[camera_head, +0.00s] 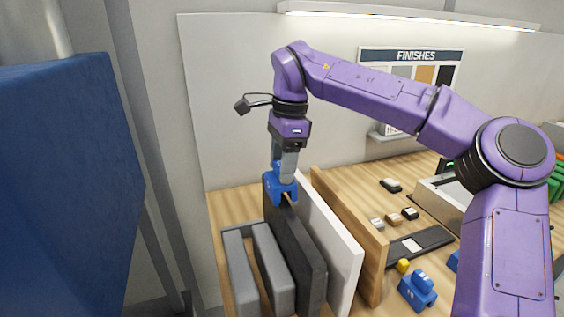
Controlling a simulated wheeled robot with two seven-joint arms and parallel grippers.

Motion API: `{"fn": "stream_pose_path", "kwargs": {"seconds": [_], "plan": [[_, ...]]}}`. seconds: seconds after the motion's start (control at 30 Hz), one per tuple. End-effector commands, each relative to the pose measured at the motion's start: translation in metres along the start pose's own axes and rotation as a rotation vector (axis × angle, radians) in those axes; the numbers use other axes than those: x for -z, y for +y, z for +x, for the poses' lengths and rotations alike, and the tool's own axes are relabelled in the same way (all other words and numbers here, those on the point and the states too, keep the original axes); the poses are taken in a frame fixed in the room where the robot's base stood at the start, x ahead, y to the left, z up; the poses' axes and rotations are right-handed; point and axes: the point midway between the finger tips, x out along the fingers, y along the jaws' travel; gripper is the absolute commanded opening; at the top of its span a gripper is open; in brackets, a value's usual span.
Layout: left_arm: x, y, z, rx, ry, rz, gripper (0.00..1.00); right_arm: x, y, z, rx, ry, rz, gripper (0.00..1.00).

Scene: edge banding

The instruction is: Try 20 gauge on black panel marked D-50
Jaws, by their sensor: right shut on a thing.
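The black panel (309,268) stands on edge on the bench, leftmost of a row of upright panels. No D-50 mark can be read on it. My right gripper (284,174) is shut on a blue gauge (279,191) at the far end of the black panel's top edge. The gauge appears to sit at or over that edge; whether it is fully seated cannot be told. Its number is not readable. Another blue gauge (418,291) rests on the bench at the lower right. My left gripper is not in view.
A white panel (332,249) and a wooden panel (354,240) stand right of the black one. Grey padded blocks (273,268) are on its left. A dark tray (424,243), a yellow piece (403,266) and small samples (391,185) lie on the bench at right.

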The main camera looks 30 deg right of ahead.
Motion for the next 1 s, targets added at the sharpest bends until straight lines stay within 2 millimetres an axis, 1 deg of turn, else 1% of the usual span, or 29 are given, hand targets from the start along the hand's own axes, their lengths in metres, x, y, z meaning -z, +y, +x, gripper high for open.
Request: {"fn": "stream_pose_path", "kwargs": {"seconds": [0.4, 1.0], "plan": [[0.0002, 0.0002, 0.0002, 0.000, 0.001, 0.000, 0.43, 0.0001, 0.0001, 0.0004, 0.000, 0.000, 0.000, 0.15], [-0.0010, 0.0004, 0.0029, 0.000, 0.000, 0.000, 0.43, 0.0009, 0.0002, 0.0076, 0.000, 0.001, 0.000, 0.15]]}}
